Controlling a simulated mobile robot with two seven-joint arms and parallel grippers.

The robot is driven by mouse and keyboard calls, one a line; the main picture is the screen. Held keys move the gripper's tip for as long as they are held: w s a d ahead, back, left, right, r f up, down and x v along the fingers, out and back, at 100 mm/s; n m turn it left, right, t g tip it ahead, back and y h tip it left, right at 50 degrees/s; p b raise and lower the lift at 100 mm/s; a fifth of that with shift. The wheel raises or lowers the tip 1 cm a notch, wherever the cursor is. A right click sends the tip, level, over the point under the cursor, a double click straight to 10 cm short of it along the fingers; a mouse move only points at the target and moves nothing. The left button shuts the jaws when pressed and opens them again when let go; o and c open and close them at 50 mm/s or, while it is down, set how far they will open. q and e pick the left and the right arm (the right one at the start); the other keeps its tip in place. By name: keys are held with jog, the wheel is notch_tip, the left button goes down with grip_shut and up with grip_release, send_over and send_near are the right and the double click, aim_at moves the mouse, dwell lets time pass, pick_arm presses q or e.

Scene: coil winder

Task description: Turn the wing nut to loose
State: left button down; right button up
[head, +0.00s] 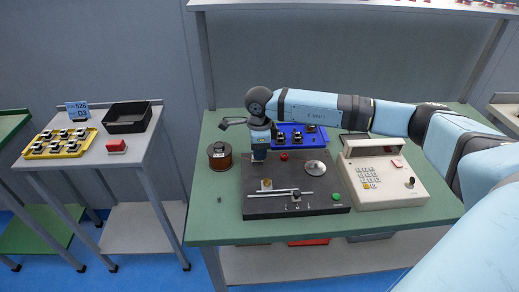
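The coil winder's dark base plate (315,205) lies on the green bench. My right gripper (259,160) points straight down at the back left corner of this plate. Its fingertips are small and dark here, and I cannot tell whether they are open or shut. I cannot make out the wing nut; the gripper may hide it. A brass-coloured part (266,184) sits on the plate just in front of the gripper. My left gripper is not in view.
A copper-coloured spool (219,157) stands left of the gripper. The plate carries a red knob (284,156), a silver disc (316,168) and a green button (336,196). A blue tray (290,145) is behind; a beige keypad machine (395,190) stands right. The bench's front left is mostly clear.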

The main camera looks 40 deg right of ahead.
notch_tip(320, 180, up, 14)
jog(key=shift+p, duration=0.3)
dwell(0.3)
jog(key=shift+f, duration=0.15)
dwell(0.4)
